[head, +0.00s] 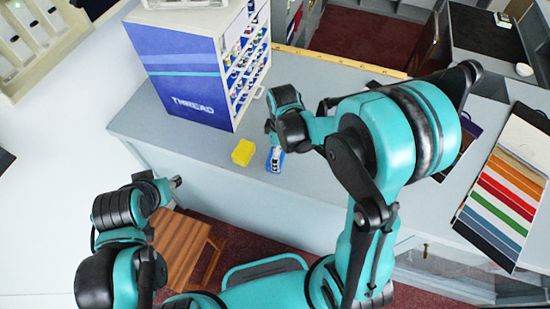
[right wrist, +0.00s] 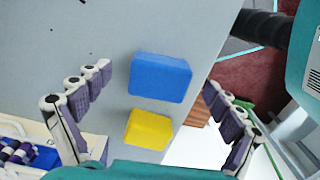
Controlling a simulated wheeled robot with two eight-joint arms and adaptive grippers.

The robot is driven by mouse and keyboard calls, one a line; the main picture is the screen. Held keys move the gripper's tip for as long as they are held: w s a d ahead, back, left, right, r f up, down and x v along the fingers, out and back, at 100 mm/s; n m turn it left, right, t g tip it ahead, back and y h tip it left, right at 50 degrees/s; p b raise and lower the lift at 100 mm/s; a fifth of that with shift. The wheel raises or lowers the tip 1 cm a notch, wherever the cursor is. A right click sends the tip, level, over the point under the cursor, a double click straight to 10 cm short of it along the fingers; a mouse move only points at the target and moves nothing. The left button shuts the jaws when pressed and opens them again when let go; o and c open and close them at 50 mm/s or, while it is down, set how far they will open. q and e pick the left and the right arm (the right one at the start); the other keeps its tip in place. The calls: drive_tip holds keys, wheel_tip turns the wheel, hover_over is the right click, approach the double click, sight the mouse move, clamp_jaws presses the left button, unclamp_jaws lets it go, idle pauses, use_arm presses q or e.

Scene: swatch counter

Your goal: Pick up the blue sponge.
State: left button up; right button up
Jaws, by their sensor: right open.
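The blue sponge (head: 271,165) lies on the grey counter, partly hidden in the head view by my right gripper (head: 278,148). In the right wrist view the blue sponge (right wrist: 160,77) shows whole, between the spread fingers of my right gripper (right wrist: 157,88). The fingers are open, with a gap on both sides of the sponge. The yellow sponge (head: 243,152) lies just left of the blue one; it also shows in the right wrist view (right wrist: 148,130). My left gripper (head: 172,184) is low on the left, away from the sponges; its finger opening is not clear.
A blue thread cabinet (head: 185,90) stands on the counter (head: 190,155) behind the sponges. A colour swatch board (head: 503,190) lies at the right. A wooden stool (head: 183,248) stands below the counter's front edge. Bare counter lies left of the yellow sponge.

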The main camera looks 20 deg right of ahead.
drive_tip(key=f, duration=0.3)
drive_tip(key=shift+a+f+b, duration=0.2)
drive_tip(key=shift+f+b, duration=0.15)
drive_tip(key=shift+f, duration=0.05)
drive_tip(key=c, duration=1)
drive_tip(key=shift+r, duration=0.15)
wheel_tip(320, 180, up, 4)
drive_tip(key=shift+r+p, duration=0.15)
drive_tip(key=shift+p, duration=0.45)
drive_tip(key=s+d+r, duration=0.2)
drive_tip(key=s, duration=0.1)
drive_tip(key=s+d+r+p, duration=0.1)
drive_tip(key=s+d+r, duration=0.1)
drive_tip(key=d, duration=0.1)
drive_tip(key=s+d+r+p, duration=0.1)
drive_tip(key=s+d+r, duration=0.1)
drive_tip(key=s, duration=0.1)
drive_tip(key=shift+s+d+r, duration=0.25)
drive_tip(key=shift+s+d, duration=0.1)
drive_tip(key=shift+d, duration=0.05)
